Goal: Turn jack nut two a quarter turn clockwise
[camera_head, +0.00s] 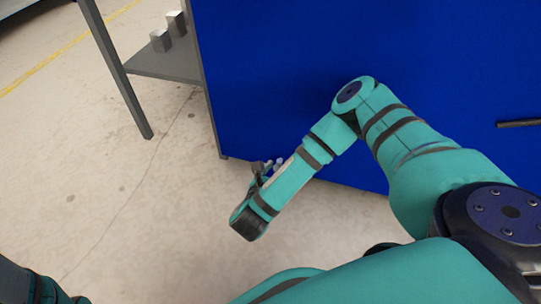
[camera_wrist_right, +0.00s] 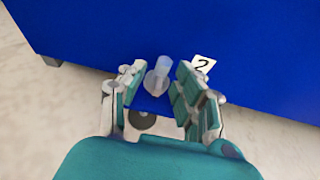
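Jack nut two (camera_wrist_right: 159,74) is a small pale grey piece sticking out from the blue face in the right wrist view. My right gripper (camera_wrist_right: 160,84) is open, with one finger on each side of the nut and visible gaps between. In the head view my right gripper (camera_head: 264,170) is low by the blue block's bottom edge, partly hidden by its own wrist; I cannot make out the nut there. My left gripper is out of view.
The large blue block (camera_head: 290,60) fills the upper middle of the head view. A dark rod (camera_head: 518,123) lies on it at the right. A grey metal table (camera_head: 165,64) with small metal blocks (camera_head: 160,40) stands at the upper left. The floor (camera_head: 110,200) at left is clear.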

